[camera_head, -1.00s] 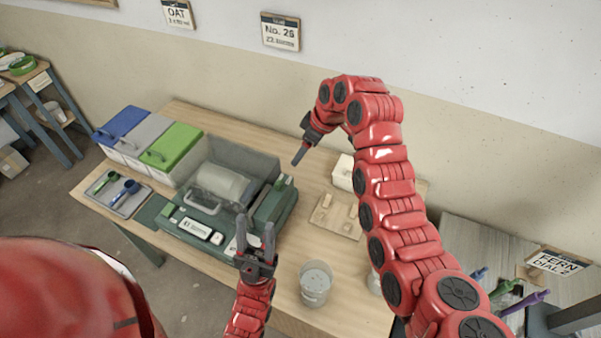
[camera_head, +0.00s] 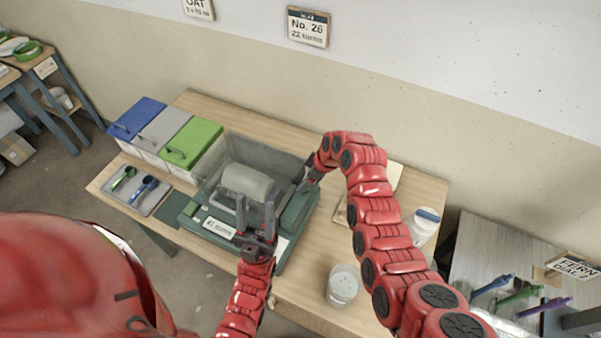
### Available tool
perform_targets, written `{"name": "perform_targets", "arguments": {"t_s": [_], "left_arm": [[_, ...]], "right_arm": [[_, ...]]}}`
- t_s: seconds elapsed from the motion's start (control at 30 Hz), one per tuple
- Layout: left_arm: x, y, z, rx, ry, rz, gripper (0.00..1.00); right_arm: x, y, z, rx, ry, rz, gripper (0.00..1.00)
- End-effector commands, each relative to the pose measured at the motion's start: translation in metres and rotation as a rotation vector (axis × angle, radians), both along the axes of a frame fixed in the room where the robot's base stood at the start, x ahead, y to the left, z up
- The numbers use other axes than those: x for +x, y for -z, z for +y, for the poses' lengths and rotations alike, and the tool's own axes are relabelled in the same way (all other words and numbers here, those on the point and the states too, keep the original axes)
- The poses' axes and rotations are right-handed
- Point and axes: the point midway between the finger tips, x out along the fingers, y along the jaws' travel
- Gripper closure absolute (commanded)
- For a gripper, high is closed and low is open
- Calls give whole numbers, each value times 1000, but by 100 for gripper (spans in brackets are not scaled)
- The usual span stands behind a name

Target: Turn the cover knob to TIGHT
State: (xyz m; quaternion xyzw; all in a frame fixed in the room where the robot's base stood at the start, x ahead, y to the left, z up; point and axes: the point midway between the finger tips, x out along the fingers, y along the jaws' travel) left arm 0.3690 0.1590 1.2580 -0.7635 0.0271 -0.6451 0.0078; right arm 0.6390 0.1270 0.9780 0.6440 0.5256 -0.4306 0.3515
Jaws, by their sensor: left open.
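The green machine (camera_head: 190,212) stands on the wooden table with a clear cover (camera_head: 262,152) and a pale drum (camera_head: 247,182) inside. My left gripper (camera_head: 255,203) is in front of the drum, fingers pointing up and apart, with nothing seen between them. It hides part of the machine's front. My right gripper (camera_head: 303,176) is at the machine's right side, by the end of the cover. Its fingers are small and dark there, so I cannot tell their opening. I cannot make out the cover knob or its setting; the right gripper covers part of that side.
Blue, grey and green lidded bins (camera_head: 190,143) stand left of the machine, with a tray (camera_head: 157,200) of scoops before them. A clear cup (camera_head: 343,284) is near the table's front edge. A white jar with a blue lid (camera_head: 425,222) is at the right.

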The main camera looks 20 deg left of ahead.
Motion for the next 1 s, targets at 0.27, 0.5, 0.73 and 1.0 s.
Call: {"name": "perform_targets", "arguments": {"t_s": [0.27,0.5,0.73,1.0], "left_arm": [[0,-1,0,0,0,0,50],[0,-1,0,0,0,0,50],[0,-1,0,0,0,0,50],[0,1,0,0,0,0,50]], "right_arm": [[-2,5,-1,-1,1,1,28],[-2,5,-1,-1,1,1,56],[-2,5,-1,-1,1,1,98],[-2,6,-1,0,10,1,100]]}}
